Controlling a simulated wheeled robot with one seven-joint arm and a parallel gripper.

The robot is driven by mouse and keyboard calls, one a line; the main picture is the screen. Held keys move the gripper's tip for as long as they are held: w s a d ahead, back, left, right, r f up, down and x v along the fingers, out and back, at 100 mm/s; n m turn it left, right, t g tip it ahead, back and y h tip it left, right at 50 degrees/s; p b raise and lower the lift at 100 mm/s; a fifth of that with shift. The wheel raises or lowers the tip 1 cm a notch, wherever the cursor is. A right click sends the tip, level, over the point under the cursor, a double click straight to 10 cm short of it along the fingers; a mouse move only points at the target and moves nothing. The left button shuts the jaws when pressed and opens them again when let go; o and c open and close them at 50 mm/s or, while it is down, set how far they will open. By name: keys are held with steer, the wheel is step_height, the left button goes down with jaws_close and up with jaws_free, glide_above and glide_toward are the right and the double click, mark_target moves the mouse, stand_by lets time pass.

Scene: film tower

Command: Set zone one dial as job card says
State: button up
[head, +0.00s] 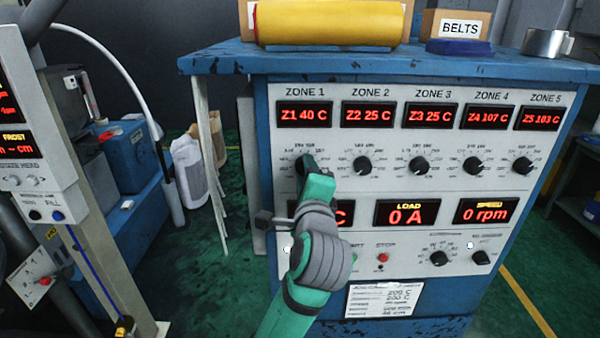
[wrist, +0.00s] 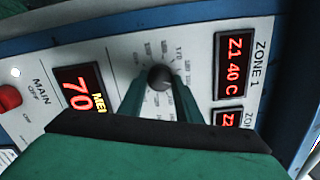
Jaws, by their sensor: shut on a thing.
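The zone one dial (wrist: 161,77) is a dark round knob on the white panel, under the ZONE 1 label. In the wrist view my gripper (wrist: 160,86) has its two green fingers shut on this dial, one on each side. In the head view my gripper (head: 308,166) reaches up to the dial and hides most of it. The zone one display (head: 304,115) reads "Z1 40 C". The job card (head: 380,299) is a white sheet low on the cabinet front, with lines reading about 200 C; its smaller text is too blurred to read.
The other zone dials, such as the zone two dial (head: 362,165), sit close by in a row. A red stop button (head: 383,258) is below. A yellow roll (head: 330,22) and a BELTS box (head: 458,26) stand on the blue cabinet top (head: 225,62).

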steer(key=shift+m, duration=1.5)
steer(key=o, duration=1.1)
steer(key=shift+w, duration=0.1)
